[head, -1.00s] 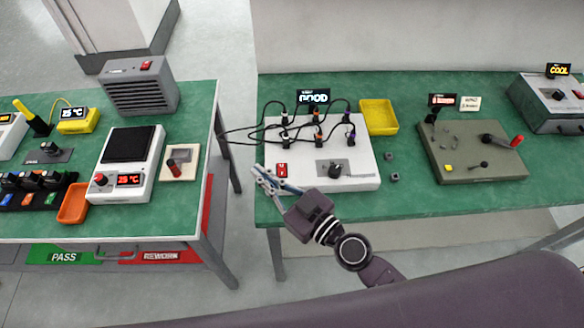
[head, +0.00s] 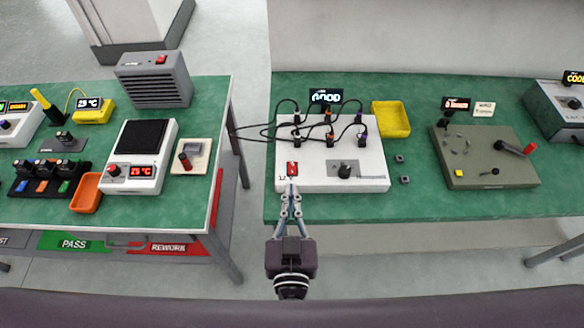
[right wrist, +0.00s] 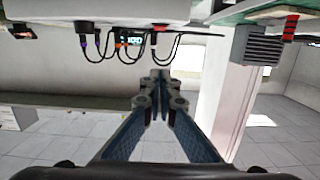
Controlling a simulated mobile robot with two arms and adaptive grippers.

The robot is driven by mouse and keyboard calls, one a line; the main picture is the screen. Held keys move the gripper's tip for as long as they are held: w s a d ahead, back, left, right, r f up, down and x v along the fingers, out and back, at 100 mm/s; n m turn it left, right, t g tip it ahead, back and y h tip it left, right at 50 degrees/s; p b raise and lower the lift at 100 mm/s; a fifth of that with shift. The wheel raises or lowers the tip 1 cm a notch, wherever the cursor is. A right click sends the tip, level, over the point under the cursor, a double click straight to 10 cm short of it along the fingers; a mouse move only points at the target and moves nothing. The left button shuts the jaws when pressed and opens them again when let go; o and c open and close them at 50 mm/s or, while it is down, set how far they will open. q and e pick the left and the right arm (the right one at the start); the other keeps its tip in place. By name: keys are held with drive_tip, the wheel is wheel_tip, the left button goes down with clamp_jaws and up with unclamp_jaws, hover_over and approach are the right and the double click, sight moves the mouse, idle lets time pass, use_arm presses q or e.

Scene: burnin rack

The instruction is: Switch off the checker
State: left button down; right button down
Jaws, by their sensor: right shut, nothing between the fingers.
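In the right wrist view the closed fingers (right wrist: 158,78) point forward. My left gripper is out of view.
A yellow bin (head: 391,118) stands right of the checker, with small grey blocks nearby. An olive box (head: 480,165) with a lever is further right. A left bench (head: 150,212) holds a heater, a hot plate and an orange bin. A gap separates the benches.

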drive_tip(key=shift+w, duration=0.1)
hover_over(291, 174)
drive_tip(key=shift+s+f+p, duration=0.35)
drive_tip(key=shift+f+p, duration=0.1)
drive_tip(key=shift+f, duration=0.05)
drive_tip(key=f, duration=0.1)
drive_tip(key=f+b, duration=0.1)
drive_tip(key=shift+w+f, duration=0.35)
drive_tip(key=shift+f, duration=0.75)
